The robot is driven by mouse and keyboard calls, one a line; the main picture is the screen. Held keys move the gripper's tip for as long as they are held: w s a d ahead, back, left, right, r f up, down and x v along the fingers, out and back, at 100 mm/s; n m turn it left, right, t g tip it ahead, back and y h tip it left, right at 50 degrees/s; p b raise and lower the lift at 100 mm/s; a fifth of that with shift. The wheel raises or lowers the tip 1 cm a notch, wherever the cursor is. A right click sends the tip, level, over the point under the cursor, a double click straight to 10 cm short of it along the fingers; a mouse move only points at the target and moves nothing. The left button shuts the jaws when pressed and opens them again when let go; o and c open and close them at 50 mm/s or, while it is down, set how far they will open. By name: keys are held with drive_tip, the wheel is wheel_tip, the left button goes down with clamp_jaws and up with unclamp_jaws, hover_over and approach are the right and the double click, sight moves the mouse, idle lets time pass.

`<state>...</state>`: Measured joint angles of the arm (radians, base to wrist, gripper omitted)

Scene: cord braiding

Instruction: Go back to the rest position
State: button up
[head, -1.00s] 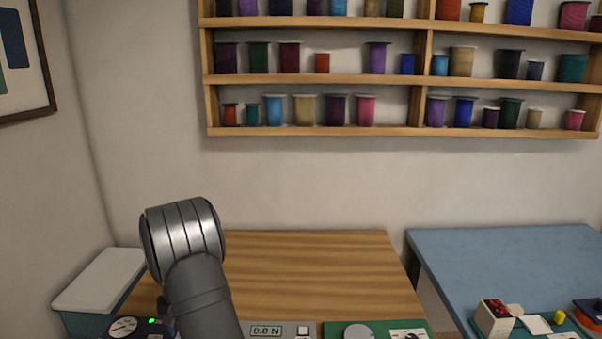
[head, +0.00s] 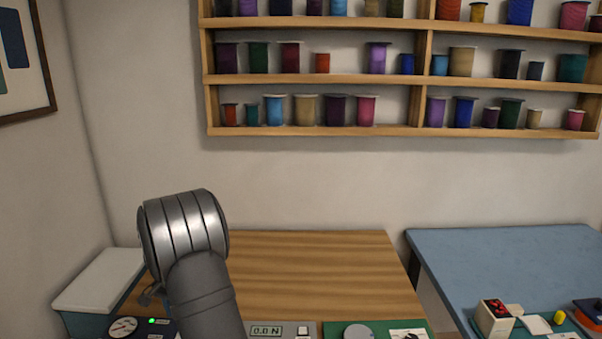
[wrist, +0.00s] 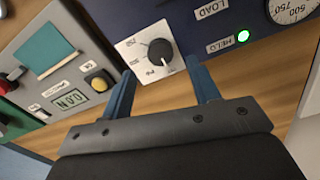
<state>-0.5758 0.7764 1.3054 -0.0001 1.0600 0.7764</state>
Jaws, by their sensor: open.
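My gripper (wrist: 160,68) shows in the wrist view as two blue fingers spread apart, with nothing between them. Beyond the fingertips is a white plate with a dark round knob (wrist: 160,52). I cannot tell how far off it is. In the head view my grey arm rises at the lower left, its silver joint on top, over the wooden table (head: 320,265). My gripper cannot be made out clearly there. No cord shows in either view.
A dial gauge (head: 123,327) with a lit green light, labelled HELD in the wrist view (wrist: 243,36), stands at the front left. A force display (head: 268,331) reads 0.0 N. A green board (head: 335,330) lies right of it. The blue table (head: 510,255) is mostly clear. Spool shelves (head: 310,132) hang behind.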

drive_tip(key=shift+r, duration=2.75)
drive_tip(key=shift+f, duration=0.1)
drive_tip(key=shift+n, duration=0.3)
wheel_tip(320, 180, down, 11)
drive_tip(key=shift+n, duration=0.4)
drive_tip(key=shift+d+r+n, duration=0.1)
drive_tip(key=shift+r+n, duration=0.1)
drive_tip(key=shift+n, duration=1.6)
